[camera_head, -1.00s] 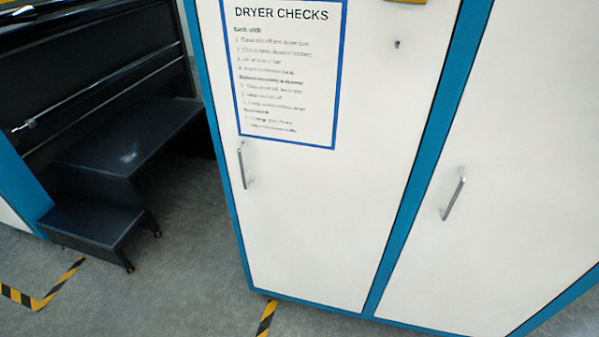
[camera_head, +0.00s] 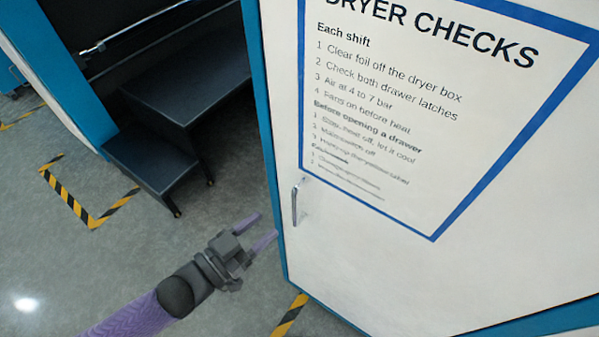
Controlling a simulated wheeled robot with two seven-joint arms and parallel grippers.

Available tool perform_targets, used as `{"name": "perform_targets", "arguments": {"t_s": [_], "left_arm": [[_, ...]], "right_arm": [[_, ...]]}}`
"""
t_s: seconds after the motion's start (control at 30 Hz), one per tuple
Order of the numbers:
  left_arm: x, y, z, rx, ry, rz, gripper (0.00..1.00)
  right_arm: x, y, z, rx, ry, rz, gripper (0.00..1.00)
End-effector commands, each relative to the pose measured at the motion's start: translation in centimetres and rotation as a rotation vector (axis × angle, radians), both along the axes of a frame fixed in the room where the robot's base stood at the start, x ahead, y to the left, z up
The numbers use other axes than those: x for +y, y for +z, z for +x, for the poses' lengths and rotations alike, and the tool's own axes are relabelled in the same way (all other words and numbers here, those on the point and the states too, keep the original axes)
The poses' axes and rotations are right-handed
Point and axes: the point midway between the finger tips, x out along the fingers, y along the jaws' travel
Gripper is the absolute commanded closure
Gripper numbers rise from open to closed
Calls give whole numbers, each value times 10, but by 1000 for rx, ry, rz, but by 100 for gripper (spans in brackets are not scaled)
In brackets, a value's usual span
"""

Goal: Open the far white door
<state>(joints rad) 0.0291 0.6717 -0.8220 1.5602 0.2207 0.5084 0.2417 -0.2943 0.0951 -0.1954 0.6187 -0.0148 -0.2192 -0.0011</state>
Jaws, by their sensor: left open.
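The white door (camera_head: 380,265) with the "DRYER CHECKS" sheet (camera_head: 410,120) fills the right of the head view and looks shut in its blue frame. Its upright metal handle (camera_head: 296,204) is near the door's left edge. My left gripper (camera_head: 261,231) comes in from the lower left, open and empty. Its purple fingers point toward the handle, and in the picture they are left of and a little below it, apart from it. The second white door is out of view. My right gripper is not in view.
Dark steps (camera_head: 185,95) stand left of the cabinet, by a dark machine. Yellow-black floor tape (camera_head: 75,205) marks the grey floor, with another strip (camera_head: 290,316) near the cabinet's bottom corner. The floor at lower left is free.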

Motion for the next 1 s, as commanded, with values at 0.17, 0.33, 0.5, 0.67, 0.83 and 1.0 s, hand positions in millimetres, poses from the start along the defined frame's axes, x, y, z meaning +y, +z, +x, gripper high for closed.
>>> {"name": "perform_targets", "arguments": {"t_s": [0.17,0.33,0.5,0.67,0.83,1.0], "left_arm": [[-31,-1,29,-2,1,-1,50],[-56,-3,52,1,2,1,50],[-65,-2,61,3,3,3,50],[-65,-2,61,3,3,4,50],[-65,-2,61,3,4,4,75],[-65,-2,61,3,4,4,100]], "right_arm": [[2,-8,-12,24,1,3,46],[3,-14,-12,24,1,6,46],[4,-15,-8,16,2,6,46],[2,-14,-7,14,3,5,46],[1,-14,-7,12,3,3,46],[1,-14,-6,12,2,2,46]]}}
